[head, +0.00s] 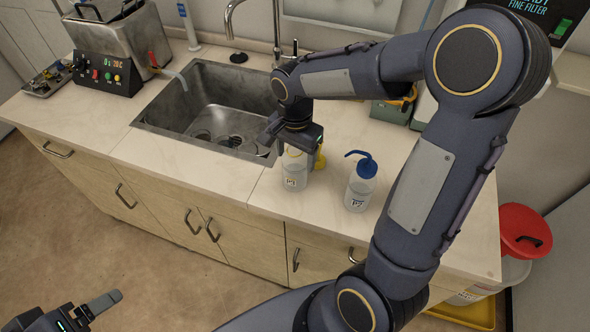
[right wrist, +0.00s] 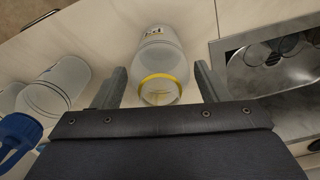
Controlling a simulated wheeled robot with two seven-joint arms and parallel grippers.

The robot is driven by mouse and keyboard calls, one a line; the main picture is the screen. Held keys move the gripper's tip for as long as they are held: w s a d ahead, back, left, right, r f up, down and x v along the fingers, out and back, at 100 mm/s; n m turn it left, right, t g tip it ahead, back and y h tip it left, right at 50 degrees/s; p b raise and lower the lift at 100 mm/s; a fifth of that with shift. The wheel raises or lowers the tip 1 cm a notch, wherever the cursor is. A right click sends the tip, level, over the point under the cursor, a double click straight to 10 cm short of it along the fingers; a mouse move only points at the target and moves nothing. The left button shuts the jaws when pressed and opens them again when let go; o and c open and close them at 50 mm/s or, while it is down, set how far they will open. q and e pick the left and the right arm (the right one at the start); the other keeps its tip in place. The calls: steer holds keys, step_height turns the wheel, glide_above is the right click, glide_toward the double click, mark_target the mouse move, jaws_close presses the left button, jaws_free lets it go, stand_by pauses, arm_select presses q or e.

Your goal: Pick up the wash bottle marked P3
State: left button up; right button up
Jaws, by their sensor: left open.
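A clear wash bottle with a yellow collar (head: 293,172) stands on the counter in front of the sink. In the right wrist view the bottle (right wrist: 162,55) is between the two spread fingers (right wrist: 160,85), with a gap on each side. My left gripper (head: 88,311) is open at the lower left, far from the bottles, and partly cut off.
The steel sink (head: 205,108) lies behind and left of the yellow-collared bottle. In the right wrist view clear bottle bodies (right wrist: 62,82) and a blue cap (right wrist: 18,135) are at the left. A red-lidded bin (head: 523,232) stands at the right. The counter's front left is clear.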

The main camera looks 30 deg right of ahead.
steer(key=c, duration=1.2)
steer(key=shift+o, duration=0.2)
steer(key=shift+r, duration=0.1)
